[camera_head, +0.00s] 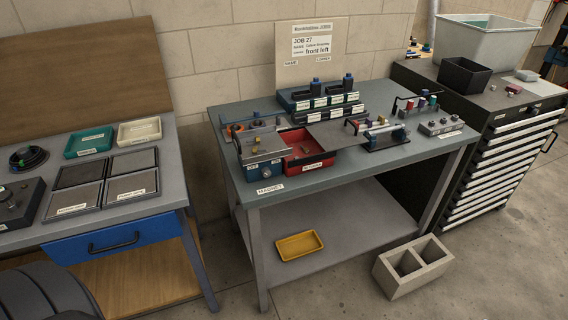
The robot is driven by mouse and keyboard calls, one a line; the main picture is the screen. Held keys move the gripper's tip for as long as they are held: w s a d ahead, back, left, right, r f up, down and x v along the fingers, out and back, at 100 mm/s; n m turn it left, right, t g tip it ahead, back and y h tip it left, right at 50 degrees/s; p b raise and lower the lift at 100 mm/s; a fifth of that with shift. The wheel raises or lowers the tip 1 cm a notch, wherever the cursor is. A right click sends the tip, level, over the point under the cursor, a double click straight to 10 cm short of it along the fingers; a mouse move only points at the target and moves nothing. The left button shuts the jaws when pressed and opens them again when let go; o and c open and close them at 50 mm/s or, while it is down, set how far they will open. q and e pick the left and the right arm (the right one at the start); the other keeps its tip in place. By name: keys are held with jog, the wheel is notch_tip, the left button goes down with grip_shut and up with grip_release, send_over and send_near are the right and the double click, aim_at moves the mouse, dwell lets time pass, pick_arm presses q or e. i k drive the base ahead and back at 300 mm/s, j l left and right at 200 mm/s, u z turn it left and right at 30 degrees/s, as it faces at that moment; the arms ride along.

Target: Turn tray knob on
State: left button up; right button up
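A blue-fronted unit (265,170) stands at the front left of the middle workbench, with a label reading MAGNET on the bench edge below it. Small round knobs show on its front face, too small to tell how they are set. A metal plate (262,147) lies on top of this unit with small pieces on it. A red tray (308,146) sits just to its right, with a white label on its front. I cannot tell which knob is the tray knob. Neither of my grippers is in view.
A left bench (180,170) holds trays and a blue drawer. A drawer cabinet (505,160) stands right. A concrete block (413,268) lies on the floor.

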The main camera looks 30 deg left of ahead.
aim_at(265, 172)
jog(key=u, duration=1)
